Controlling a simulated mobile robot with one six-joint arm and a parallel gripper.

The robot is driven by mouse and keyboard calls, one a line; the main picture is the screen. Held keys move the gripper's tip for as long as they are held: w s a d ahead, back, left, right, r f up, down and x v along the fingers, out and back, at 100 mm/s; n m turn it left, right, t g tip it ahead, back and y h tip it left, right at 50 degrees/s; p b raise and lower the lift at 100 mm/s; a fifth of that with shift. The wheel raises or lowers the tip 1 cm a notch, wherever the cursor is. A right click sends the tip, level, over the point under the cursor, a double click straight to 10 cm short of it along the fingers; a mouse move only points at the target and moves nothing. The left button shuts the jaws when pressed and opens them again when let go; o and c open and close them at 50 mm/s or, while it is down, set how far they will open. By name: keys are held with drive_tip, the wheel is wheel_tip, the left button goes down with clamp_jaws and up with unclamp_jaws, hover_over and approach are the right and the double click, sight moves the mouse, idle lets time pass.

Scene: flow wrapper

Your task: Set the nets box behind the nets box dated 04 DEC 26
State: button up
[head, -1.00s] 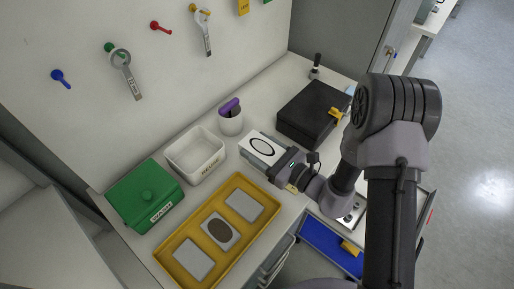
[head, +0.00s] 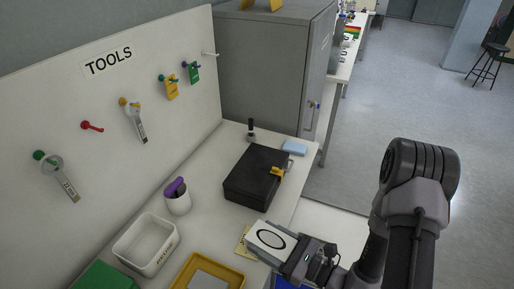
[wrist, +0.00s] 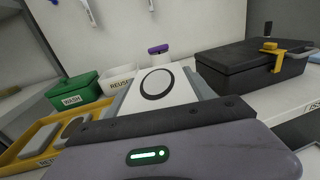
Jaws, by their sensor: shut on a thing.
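My gripper (head: 288,252) is shut on a white box with a black oval ring on its top (head: 266,240), which I take to be the nets box. In the wrist view the box (wrist: 158,88) points away from me between the grey jaws. I cannot tell for sure whether it is clear of the bench. No date can be read on it. I see no second nets box and no 04 DEC 26 label in any view.
A black case with a yellow latch (head: 256,180) stands behind the held box. A purple-topped cup (head: 178,198), white REUSE bin (head: 146,243), yellow tray (head: 183,278) and green WASH box (wrist: 72,91) are left. A grey cabinet (head: 268,75) stands at the back.

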drive_tip(key=w+d+r+m+t+h, duration=0.2)
drive_tip(key=w+d+m+t+h, duration=0.3)
drive_tip(key=w+d, duration=0.3)
drive_tip(key=d+t+h, duration=0.1)
drive_tip(key=d, duration=0.3)
drive_tip(key=shift+d+r+m+h, duration=0.3)
drive_tip(key=shift+d+m, duration=0.05)
drive_tip(key=shift+m, duration=0.05)
